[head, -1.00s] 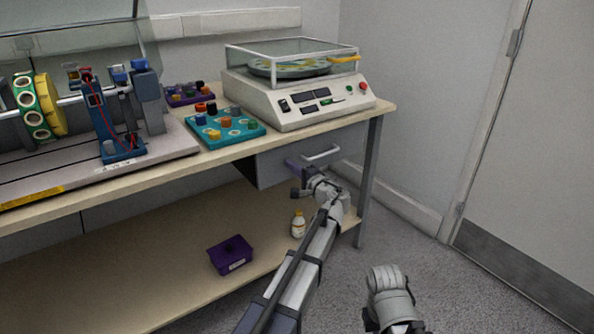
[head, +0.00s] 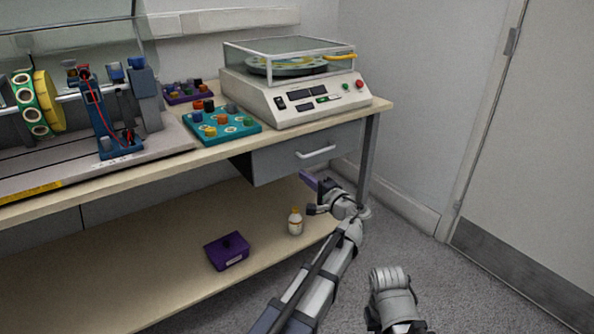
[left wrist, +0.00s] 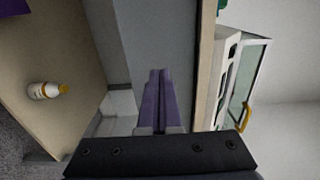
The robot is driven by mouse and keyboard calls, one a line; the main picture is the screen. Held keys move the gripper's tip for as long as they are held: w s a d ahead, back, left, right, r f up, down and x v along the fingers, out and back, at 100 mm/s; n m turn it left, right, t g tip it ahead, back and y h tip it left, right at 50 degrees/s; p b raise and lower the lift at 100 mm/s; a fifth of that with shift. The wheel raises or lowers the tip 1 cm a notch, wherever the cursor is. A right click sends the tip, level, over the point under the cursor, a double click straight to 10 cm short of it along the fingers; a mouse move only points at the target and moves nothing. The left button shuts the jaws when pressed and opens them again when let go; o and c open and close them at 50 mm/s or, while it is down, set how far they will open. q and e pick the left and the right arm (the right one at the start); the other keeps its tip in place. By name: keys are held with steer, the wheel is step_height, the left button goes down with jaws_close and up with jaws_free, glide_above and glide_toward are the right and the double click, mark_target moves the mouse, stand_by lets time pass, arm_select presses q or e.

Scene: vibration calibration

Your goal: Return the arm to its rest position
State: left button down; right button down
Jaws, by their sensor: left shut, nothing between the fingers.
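My left gripper (head: 309,181) is in front of the bench, just below the closed grey drawer (head: 305,152). Its purple fingers are together with nothing between them, as the left wrist view (left wrist: 157,98) also shows. The left arm reaches up from the bottom of the head view. A second grey arm part of mine shows at lower right, but no right gripper fingers are visible there.
The wooden bench (head: 120,178) carries a white machine with a clear lid (head: 300,103), a teal tray (head: 222,133) and a shaft rig (head: 105,125). A white bottle (head: 295,222) and purple box (head: 227,251) are on the lower shelf. Floor at right is clear.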

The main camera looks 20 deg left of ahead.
arm_select(q)
steer(key=shift+v, duration=2)
steer(key=s+a+f+n+g+h, duration=0.35)
steer(key=s+f, duration=0.25)
steer(key=f, duration=0.2)
steer(key=s+a+f+n+g+h, duration=0.2)
steer(key=s+f+g+h, duration=0.15)
steer(key=s+f, duration=0.4)
steer(key=s+d+f+n+g+h, duration=0.2)
steer(key=s+d+f+g+h, duration=0.1)
steer(key=s+d+f+h, duration=0.5)
steer(key=s+d+r+m+g+y+p, duration=0.1)
steer(key=s+d+r+m+y+p, duration=0.2)
steer(key=s+d, duration=0.5)
step_height(320, 180, up, 39)
steer(key=w+d+h+p, duration=0.1)
steer(key=d+p, duration=0.1)
steer(key=p, duration=3.5)
steer(key=shift+f+m, duration=0.2)
steer(key=shift+m, duration=0.15)
